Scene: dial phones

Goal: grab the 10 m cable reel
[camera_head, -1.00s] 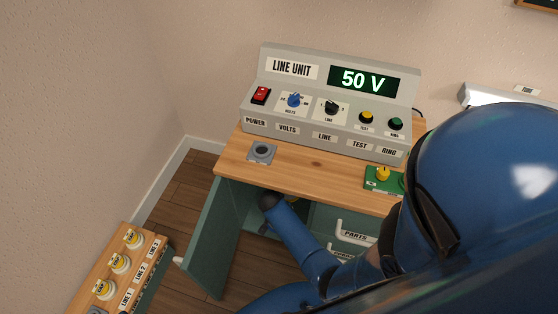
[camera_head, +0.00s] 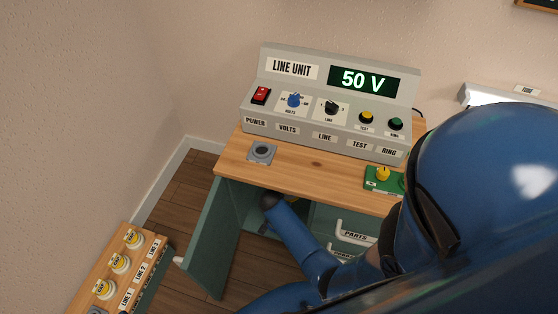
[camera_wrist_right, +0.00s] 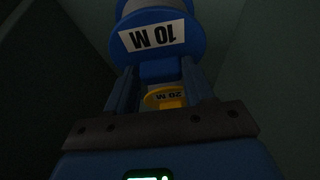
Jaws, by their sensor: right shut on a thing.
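The blue 10 m cable reel (camera_wrist_right: 155,38) is at the top of the right wrist view, its white "10 M" label upside down. My right gripper (camera_wrist_right: 160,74) is shut on the blue part just below that label, with a finger on each side. A yellow reel marked "20 M" (camera_wrist_right: 166,97) shows beyond, between the fingers. In the head view my right arm reaches into the open cabinet (camera_head: 208,240) under the bench, and the reel cannot be made out there. My left gripper is out of view.
The cabinet door stands open at left. Dark cabinet walls close in on both sides of the right gripper. Above are the wooden bench top (camera_head: 290,172), a grey socket (camera_head: 262,152) and the line unit (camera_head: 330,105) reading 50 V. Drawers (camera_head: 355,232) are at right.

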